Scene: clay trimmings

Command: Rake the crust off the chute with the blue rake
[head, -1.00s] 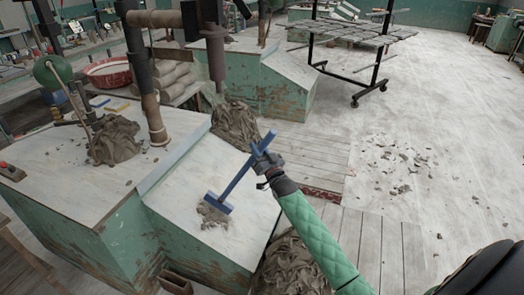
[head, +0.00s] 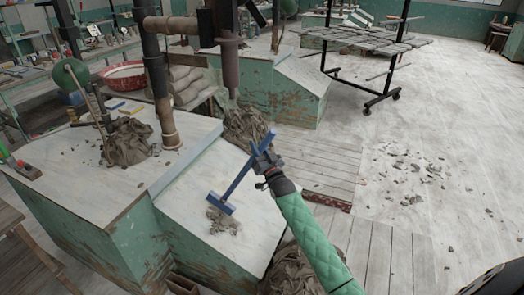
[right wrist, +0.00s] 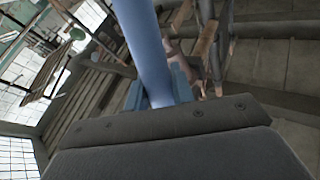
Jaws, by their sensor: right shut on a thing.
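The blue rake (head: 238,180) is in my right gripper (head: 264,160), which is shut on the upper part of its handle. The handle also shows in the right wrist view (right wrist: 147,50), running up between the jaws. The rake slants down to the left. Its head is at the chute (head: 190,190), a pale sloping board on a green worn base; I cannot tell whether it touches. The crust (head: 222,222), a small grey-brown crumbly patch, lies on the chute just below the rake head, partly hidden by it. My left gripper is not in view.
A clay heap (head: 127,142) and a brown pipe (head: 165,115) stand on the bench left of the chute. More clay lies behind the chute (head: 245,122) and below its lower edge (head: 290,268). Crumbs (head: 408,170) litter the open floor at right. A black rack (head: 375,50) stands behind.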

